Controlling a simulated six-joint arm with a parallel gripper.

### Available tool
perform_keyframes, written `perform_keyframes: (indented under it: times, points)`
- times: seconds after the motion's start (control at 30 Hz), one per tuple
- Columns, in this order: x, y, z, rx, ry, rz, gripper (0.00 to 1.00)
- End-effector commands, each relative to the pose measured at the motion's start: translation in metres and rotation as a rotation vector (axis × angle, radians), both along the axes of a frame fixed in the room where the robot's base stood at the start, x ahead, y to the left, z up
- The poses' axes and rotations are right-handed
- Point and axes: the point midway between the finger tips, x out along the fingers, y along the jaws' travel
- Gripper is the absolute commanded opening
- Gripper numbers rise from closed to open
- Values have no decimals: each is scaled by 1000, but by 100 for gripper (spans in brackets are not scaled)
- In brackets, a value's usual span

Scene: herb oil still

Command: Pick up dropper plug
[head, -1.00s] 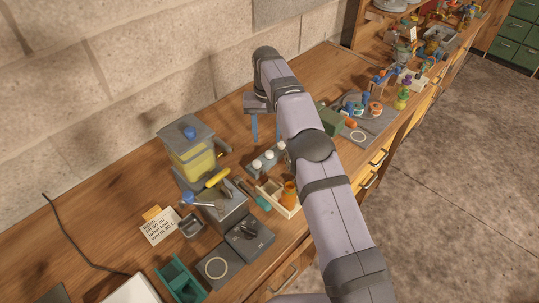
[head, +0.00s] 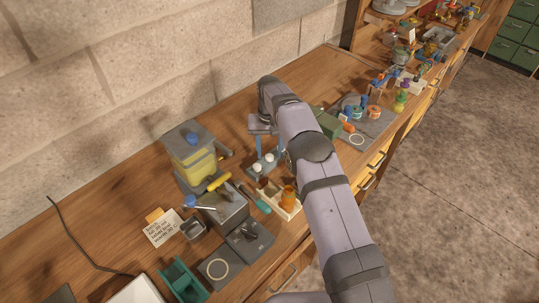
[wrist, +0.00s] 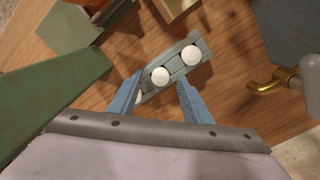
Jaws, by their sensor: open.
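A small grey rack (head: 253,176) on the bench holds white round-topped pieces (head: 257,168), which may be the dropper plugs; I cannot tell for sure. In the wrist view the rack (wrist: 205,46) runs diagonally beneath my gripper, with three white tops showing. The middle top (wrist: 160,76) lies between my open blue fingers, the upper right one (wrist: 191,55) lies beyond the right finger, and the third is mostly hidden by the left finger. My gripper (head: 264,148) points down over the far end of the rack. It holds nothing.
A wooden tray (head: 291,216) with an amber bottle (head: 289,197) stands in front of the rack. The still with a yellow tank (head: 197,165) is to the left. A green box (wrist: 50,80) and a brass tap (wrist: 265,86) flank my fingers in the wrist view.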

Motion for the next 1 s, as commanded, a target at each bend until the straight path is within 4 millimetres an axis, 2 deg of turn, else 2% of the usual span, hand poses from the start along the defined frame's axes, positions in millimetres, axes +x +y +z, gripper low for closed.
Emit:
perform_keyframes:
  times: [0.13, 0.33, 0.37, 0.5, 1.0]
  points:
    - [0, 0, -8, 0, 0, 0, 45]
    - [0, 0, -9, 0, -1, 0, 45]
    - [0, 0, -9, 0, 0, 0, 42]
    - [0, 0, -8, 0, -1, 0, 11]
    - [0, 0, -5, 0, -2, 0, 11]
